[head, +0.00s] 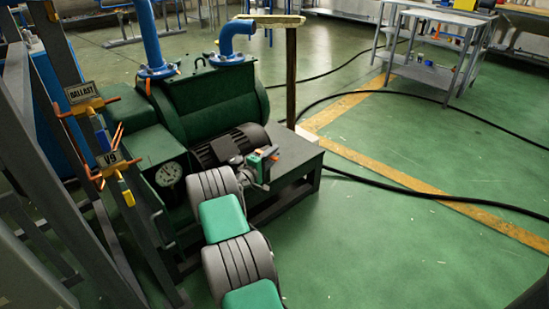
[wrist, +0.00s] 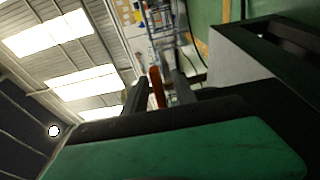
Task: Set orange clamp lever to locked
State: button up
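In the wrist view an orange-red lever (wrist: 157,88) stands upright in the picture between the two dark fingers of my gripper (wrist: 160,92). A gap shows between it and the right finger; whether it touches the left finger is unclear. In the head view my gripper (head: 266,166) is at the end of my arm, over the dark bench beside the green pump, and a small orange piece (head: 275,157) shows at it. The clamp that the lever belongs to is not clearly visible.
The green pump (head: 215,100) and its dark motor (head: 225,146) stand behind my arm. A rack on the left carries orange-handled valves with a BALLAST label (head: 82,92) and a V8 label (head: 112,158). Green floor (head: 400,240) on the right is clear except for black cables.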

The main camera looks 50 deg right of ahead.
jog(key=shift+d, duration=0.65)
jog(key=shift+c, duration=0.5)
grip_shut()
dwell(0.5)
